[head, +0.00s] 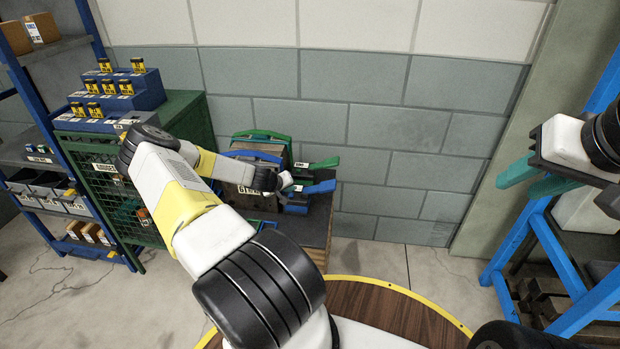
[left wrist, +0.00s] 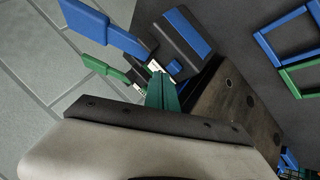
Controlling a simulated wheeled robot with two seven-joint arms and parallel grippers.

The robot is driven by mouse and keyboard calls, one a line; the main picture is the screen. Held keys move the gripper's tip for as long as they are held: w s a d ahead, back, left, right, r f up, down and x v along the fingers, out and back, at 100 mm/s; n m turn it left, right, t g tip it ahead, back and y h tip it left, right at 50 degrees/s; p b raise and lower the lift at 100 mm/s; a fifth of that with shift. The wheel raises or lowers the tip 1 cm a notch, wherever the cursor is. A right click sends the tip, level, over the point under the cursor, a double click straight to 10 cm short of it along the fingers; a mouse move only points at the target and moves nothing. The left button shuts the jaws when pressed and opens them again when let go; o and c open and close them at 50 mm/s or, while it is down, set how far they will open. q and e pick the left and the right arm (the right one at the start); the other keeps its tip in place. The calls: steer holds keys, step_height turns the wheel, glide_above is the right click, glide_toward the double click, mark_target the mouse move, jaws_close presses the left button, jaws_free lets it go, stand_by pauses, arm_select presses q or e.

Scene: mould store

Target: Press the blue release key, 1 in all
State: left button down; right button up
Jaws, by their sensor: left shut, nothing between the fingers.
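A dark clamp body with a blue stripe (left wrist: 187,32) and a long blue lever (left wrist: 105,28) stands at the upper middle of the left wrist view. The small blue key (left wrist: 174,65) sits on its near side. In the head view the blue lever (head: 320,187) shows, but the key cannot be made out. My left gripper (left wrist: 158,76) has its teal fingers shut and empty, tips close beside the key; I cannot tell whether they touch. My right gripper (head: 528,181) is open and empty at the far right of the head view.
A green lever (left wrist: 100,64) lies beside the blue one, and also shows in the head view (head: 325,163). Blue and green handles (head: 262,136) rise just behind. A green mesh cabinet (head: 92,170) stands left, a blue rack (head: 560,255) right. The floor (head: 385,255) between is clear.

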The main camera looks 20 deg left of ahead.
arm_select(q)
steer(key=shift+f, duration=0.7)
stand_by(0.6)
steer(key=shift+r, duration=0.9)
steer(key=shift+r, duration=2.5)
